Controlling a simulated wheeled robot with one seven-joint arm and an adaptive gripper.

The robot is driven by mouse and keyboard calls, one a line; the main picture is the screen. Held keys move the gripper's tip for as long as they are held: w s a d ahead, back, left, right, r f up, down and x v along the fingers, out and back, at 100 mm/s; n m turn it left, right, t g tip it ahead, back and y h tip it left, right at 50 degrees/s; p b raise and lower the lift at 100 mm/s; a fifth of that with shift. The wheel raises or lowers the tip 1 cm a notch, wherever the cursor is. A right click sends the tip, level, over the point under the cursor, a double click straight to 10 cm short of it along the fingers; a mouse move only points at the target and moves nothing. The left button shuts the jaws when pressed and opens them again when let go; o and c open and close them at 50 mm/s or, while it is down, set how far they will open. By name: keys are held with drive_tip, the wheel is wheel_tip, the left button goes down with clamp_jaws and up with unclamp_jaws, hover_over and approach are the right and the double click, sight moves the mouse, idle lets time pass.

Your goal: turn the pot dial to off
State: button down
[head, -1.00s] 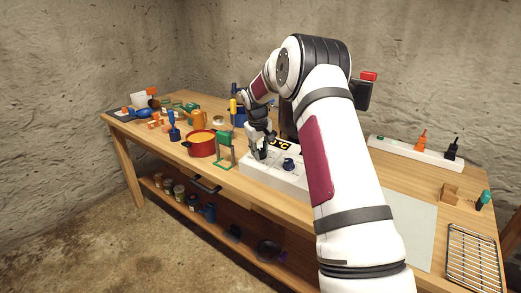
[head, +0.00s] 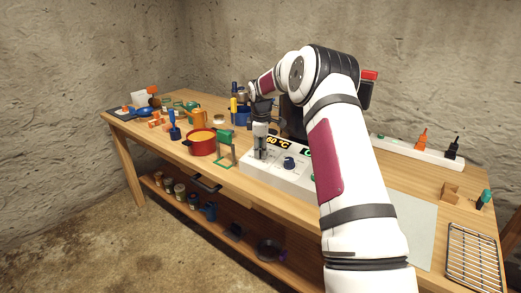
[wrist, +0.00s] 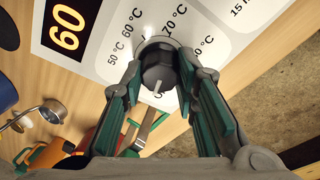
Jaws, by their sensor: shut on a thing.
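The pot dial (wrist: 158,68) is a dark knob on the white control panel (head: 290,181), ringed by temperature labels including 50, 60 and 70 °C. A pale mark on the knob points down in the wrist view, away from the 60 and 70 labels. My gripper (wrist: 161,62) is shut on the dial, one finger on each side. In the head view my gripper (head: 260,153) points down at the panel's left part and hides the dial. The display (head: 278,142) reads 60 °C. An off label cannot be made out; a finger partly covers lettering beside the dial.
A green stand (head: 225,150) and a red pot (head: 202,143) are close on the left. The table's front edge is near.

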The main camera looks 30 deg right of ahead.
drive_tip(key=shift+f+n, duration=0.1)
drive_tip(key=shift+n, duration=1.6)
drive_tip(key=shift+g+b, duration=0.3)
drive_tip(key=c, duration=1.2)
unclamp_jaws()
drive_tip(key=shift+c, duration=0.2)
wheel_tip(320, 180, up, 12)
drive_tip(key=s, duration=0.1)
drive_tip(key=shift+s+a, duration=0.3)
drive_tip(key=shift+a, duration=0.15)
